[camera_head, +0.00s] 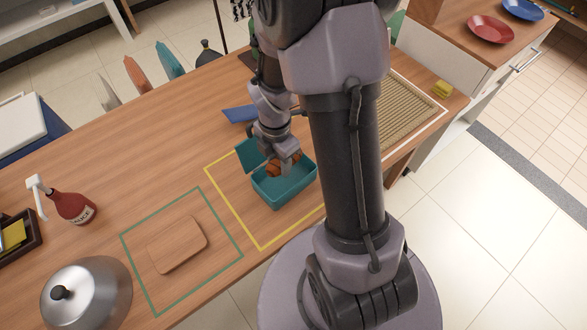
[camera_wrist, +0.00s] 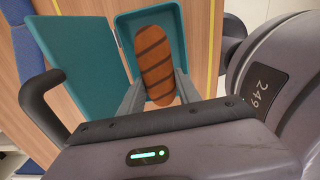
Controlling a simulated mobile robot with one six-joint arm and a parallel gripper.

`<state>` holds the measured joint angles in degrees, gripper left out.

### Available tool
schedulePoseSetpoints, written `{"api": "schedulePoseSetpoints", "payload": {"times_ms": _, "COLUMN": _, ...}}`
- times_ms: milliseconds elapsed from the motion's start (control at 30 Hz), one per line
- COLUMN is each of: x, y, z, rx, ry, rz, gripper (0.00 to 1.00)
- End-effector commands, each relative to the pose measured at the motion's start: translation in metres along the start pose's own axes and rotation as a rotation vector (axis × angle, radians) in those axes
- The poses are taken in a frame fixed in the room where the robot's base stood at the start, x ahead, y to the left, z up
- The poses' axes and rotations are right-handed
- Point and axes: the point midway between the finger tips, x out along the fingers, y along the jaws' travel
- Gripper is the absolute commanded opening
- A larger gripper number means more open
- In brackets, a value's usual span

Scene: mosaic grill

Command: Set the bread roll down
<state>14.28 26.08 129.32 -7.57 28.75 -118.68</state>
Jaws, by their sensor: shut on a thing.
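The bread roll (camera_wrist: 156,65) is brown with dark stripes. My gripper (camera_wrist: 159,90) is shut on it, with a finger on each side of its near end. In the head view my gripper (camera_head: 279,155) points down at a teal box (camera_head: 287,193), and the roll (camera_head: 276,170) shows at the box's opening. In the wrist view the roll lies over the inside of the teal box (camera_wrist: 180,19). I cannot tell whether it touches the bottom. The box's teal lid (camera_wrist: 72,50) stands open on the left.
The box stands inside a yellow outline (camera_head: 233,217) on the wooden table. A cutting board (camera_head: 177,244) lies in a green outline to the left. A red sauce bottle (camera_head: 73,205) and a metal dome (camera_head: 85,293) are further left. A grill surface (camera_head: 400,112) is at the right.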

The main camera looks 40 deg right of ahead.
Motion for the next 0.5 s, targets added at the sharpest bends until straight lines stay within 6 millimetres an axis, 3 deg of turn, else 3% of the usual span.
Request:
{"api": "schedulePoseSetpoints", "payload": {"times_ms": 200, "x": 0.055, "y": 0.000, "z": 0.000, "rx": 0.004, "ry": 0.002, "rz": -0.004, "gripper": 0.00}}
{"api": "schedulePoseSetpoints", "payload": {"times_ms": 500, "x": 0.101, "y": 0.000, "z": 0.000, "rx": 0.002, "ry": 0.001, "rz": -0.003, "gripper": 0.00}}
